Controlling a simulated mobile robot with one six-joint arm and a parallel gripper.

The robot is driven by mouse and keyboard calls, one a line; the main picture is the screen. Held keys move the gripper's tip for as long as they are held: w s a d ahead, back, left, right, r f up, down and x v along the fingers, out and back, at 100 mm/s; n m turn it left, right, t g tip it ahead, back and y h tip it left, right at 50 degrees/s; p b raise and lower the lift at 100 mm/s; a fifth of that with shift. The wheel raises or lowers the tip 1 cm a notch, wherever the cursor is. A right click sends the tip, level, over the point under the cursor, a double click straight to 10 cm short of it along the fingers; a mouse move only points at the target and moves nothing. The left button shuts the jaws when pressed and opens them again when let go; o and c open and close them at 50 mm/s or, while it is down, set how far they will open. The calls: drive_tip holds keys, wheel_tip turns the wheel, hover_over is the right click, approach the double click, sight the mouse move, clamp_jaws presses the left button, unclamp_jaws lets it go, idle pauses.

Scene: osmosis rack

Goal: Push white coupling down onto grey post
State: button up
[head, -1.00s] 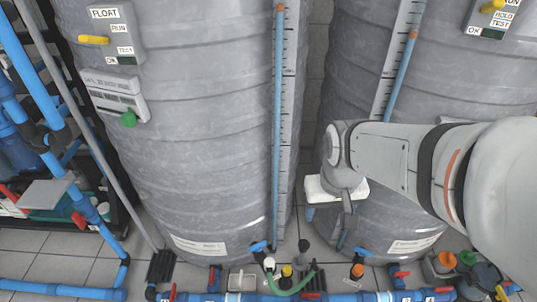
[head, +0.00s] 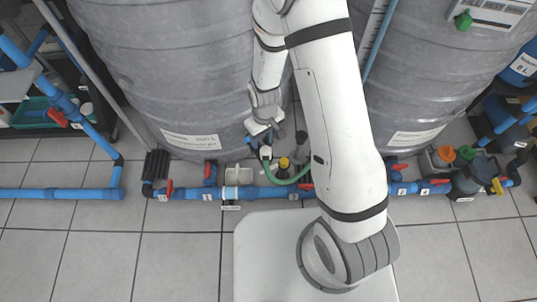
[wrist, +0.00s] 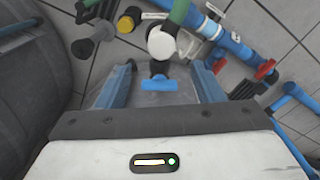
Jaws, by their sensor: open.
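The white coupling (head: 265,152) is at the end of the green hose (head: 285,180), just below my gripper (head: 264,130) in the head view. In the wrist view the coupling (wrist: 162,42) is round and white, just beyond and between the fingertips. My gripper is open, its blue fingers (wrist: 157,82) apart, with nothing held. A blue tee-shaped handle (wrist: 155,83) shows between the fingers. A dark grey post-like piece (head: 301,138) stands to the right; it also shows at upper left in the wrist view (wrist: 92,32). What is under the coupling is hidden.
A yellow cap (head: 284,162) is close to the coupling. A blue pipe (head: 258,192) with red-handled valves runs along the floor in front. Large grey tanks (head: 165,70) stand closely behind. The tiled floor (head: 100,250) at front left is clear.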

sight(266, 150)
drive_tip(key=shift+f, duration=0.1)
drive_tip(key=shift+f+b, duration=0.5)
drive_tip(key=shift+f, duration=0.8)
drive_tip(key=f+b, duration=0.2)
drive_tip(key=f, duration=0.1)
drive_tip(key=f+b, duration=0.1)
drive_tip(key=f, duration=0.1)
drive_tip(key=shift+s+f, duration=0.1)
drive_tip(key=shift+s, duration=0.25)
drive_tip(key=c, duration=1.1)
wheel_tip(266, 150, up, 10)
drive_tip(key=p, duration=0.4)
